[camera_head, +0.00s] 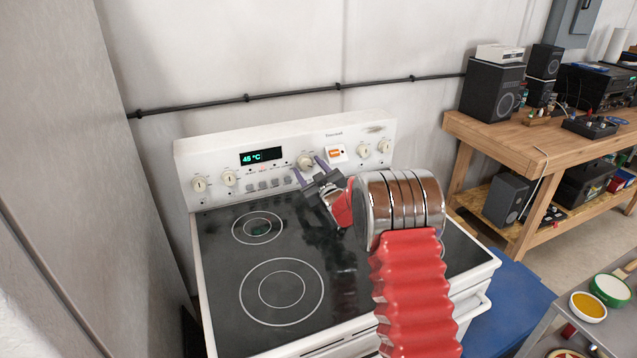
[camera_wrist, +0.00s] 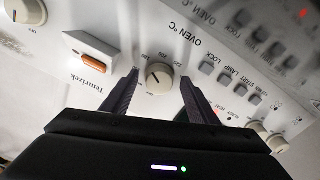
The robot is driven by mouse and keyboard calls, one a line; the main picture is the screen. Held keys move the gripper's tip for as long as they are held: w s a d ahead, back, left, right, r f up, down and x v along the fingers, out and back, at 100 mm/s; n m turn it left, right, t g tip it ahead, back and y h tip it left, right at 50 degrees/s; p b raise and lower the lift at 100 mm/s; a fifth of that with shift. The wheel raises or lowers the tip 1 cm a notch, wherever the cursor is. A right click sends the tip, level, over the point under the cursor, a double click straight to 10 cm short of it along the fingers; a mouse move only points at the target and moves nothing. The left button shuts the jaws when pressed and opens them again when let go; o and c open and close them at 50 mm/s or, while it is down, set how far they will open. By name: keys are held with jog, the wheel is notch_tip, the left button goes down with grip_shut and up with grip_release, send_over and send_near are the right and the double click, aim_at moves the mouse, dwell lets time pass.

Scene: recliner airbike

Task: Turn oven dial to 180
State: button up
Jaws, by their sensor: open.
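The white stove (camera_head: 290,141) stands against the wall, with a black glass top and an upright control panel. Its green display (camera_head: 261,156) reads 45 °C. The oven dial (camera_head: 305,160) is a round cream knob in the middle of the panel; in the wrist view the dial (camera_wrist: 159,78) sits between my fingertips, with numbers around it and the label OVEN °C beside it. My gripper (camera_head: 311,171) is open in front of the dial, also seen in the wrist view (camera_wrist: 160,92), with one purple finger on each side and a visible gap to the knob.
Other knobs (camera_head: 229,178) sit left and right on the panel. An orange switch (camera_wrist: 95,61) is close to one finger, and a row of grey buttons (camera_wrist: 222,78) lies near the other. A wooden bench (camera_head: 540,140) with speakers stands to the right.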

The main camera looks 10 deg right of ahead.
jog(key=s+d, duration=0.1)
jog(key=s, duration=0.7)
jog(key=s+d, duration=0.1)
jog(key=s, duration=0.4)
jog(key=shift+d+f, duration=0.15)
jog(key=shift+d, duration=0.2)
jog(key=s+d+r+m+g+h, duration=0.1)
jog(key=s+r+m+g+h, duration=0.15)
jog(key=s+r, duration=0.4)
jog(key=s+r+m+g+h, duration=0.2)
jog(key=s+r+g, duration=0.1)
jog(key=s, duration=0.6)
jog(key=s+a+f+m+g, duration=0.1)
jog(key=s+a+g, duration=0.1)
jog(key=s, duration=1.3)
jog(key=s+a+m+g+y, duration=0.1)
jog(key=s+g, duration=0.3)
jog(key=s, duration=1.2)
jog(key=shift+a+f, duration=0.4)
jog(key=shift+a, duration=0.25)
